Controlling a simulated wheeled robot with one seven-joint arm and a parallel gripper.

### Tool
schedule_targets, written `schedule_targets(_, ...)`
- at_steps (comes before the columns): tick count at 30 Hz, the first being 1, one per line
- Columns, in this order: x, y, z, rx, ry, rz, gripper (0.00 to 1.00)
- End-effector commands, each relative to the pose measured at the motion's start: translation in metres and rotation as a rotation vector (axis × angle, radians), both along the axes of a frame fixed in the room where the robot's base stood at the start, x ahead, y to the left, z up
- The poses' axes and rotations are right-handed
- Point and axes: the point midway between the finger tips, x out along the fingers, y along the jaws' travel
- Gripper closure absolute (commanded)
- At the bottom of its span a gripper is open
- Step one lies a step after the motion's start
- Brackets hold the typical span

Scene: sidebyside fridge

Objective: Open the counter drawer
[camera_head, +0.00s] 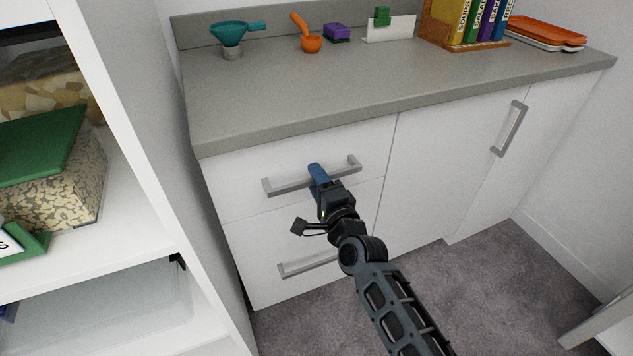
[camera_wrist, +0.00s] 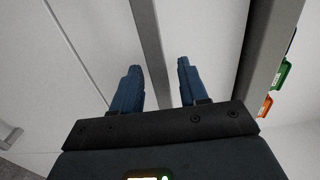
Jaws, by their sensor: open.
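The counter drawer (camera_head: 235,178) is the white upper front under the grey worktop, and it looks shut. Its grey bar handle (camera_head: 285,186) runs across the front. My gripper (camera_head: 317,173), with blue fingers, is at the middle of this handle. In the wrist view my gripper (camera_wrist: 159,68) is open, and the handle bar (camera_wrist: 148,40) passes between the two fingers, with a gap on each side. Whether a finger touches the bar cannot be told. My gripper hides part of the bar in the head view.
A lower front with a similar handle (camera_head: 305,264) is below, partly behind my arm. A cabinet door handle (camera_head: 509,130) is at right. The worktop (camera_head: 290,95) overhangs the drawer and holds small items at its back. An open white shelf unit (camera_head: 130,110) stands close at left.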

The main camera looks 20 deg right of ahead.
Motion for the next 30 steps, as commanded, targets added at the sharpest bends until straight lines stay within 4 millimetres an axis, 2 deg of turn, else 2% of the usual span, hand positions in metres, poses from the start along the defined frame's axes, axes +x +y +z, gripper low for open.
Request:
schedule_targets(10, 0.0051, -0.0001, 0.0001, 0.000, 0.000, 0.000, 0.57)
schedule_targets(24, 0.0048, -0.0001, 0.0000, 0.000, 0.000, 0.000, 1.00)
schedule_targets(30, 0.0047, -0.0001, -0.0002, 0.000, 0.001, 0.000, 1.00)
